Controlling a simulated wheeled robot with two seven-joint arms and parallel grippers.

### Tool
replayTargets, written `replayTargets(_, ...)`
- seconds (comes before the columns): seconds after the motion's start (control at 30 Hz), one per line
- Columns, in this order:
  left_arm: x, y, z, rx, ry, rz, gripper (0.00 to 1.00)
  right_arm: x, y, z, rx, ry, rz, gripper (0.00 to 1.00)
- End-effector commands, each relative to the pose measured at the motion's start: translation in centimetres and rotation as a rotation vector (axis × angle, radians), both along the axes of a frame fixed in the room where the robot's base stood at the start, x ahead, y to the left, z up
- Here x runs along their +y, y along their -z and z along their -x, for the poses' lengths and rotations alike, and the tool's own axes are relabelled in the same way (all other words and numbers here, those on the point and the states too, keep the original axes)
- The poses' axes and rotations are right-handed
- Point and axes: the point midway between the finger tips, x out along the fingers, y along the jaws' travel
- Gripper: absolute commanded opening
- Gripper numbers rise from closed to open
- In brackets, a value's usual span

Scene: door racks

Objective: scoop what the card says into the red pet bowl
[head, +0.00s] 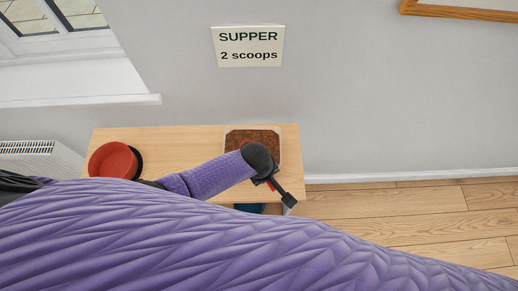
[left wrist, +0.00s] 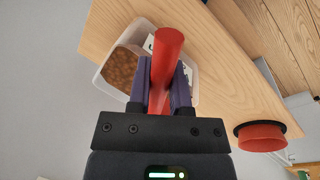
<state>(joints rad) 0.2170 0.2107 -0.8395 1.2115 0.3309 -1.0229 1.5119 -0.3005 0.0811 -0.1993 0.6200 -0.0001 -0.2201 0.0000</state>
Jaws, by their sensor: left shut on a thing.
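The card (head: 248,46) on the wall reads "SUPPER 2 scoops". The red pet bowl (head: 110,160) stands at the left end of the table; in the left wrist view the bowl (left wrist: 262,141) is at lower right. A clear bin of brown kibble (head: 262,133) stands at the table's right, partly hidden by my left arm. My left gripper (head: 282,191) is at the bin's near side. In the left wrist view it is shut on a red handle (left wrist: 168,45), with kibble (left wrist: 120,68) beside it. I cannot make out a scoop end. My right gripper is not in view.
The wooden table (head: 190,140) is clear between bowl and bin. A blue thing (head: 249,208) shows below the table's front edge. A radiator (head: 40,157) is at left, and open floor (head: 420,215) at right.

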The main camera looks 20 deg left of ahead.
Motion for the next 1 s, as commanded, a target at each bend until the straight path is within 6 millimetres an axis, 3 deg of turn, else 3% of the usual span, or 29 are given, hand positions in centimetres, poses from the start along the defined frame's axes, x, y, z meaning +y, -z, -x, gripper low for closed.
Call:
replayTargets(0.2,-1.8,0.2,-1.8,-0.001,0.001,0.001,0.0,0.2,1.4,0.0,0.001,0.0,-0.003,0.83)
replayTargets(0.47,-1.5,-0.1,-1.6,0.001,0.0,-0.001,0.0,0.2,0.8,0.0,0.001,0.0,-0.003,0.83)
replayTargets(0.67,0.2,-0.4,0.2,0.002,-0.001,-0.001,0.0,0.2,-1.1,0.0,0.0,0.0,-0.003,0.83)
replayTargets(1.0,-0.5,0.2,-0.5,-0.001,-0.001,0.002,0.0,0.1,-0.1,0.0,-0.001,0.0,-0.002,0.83)
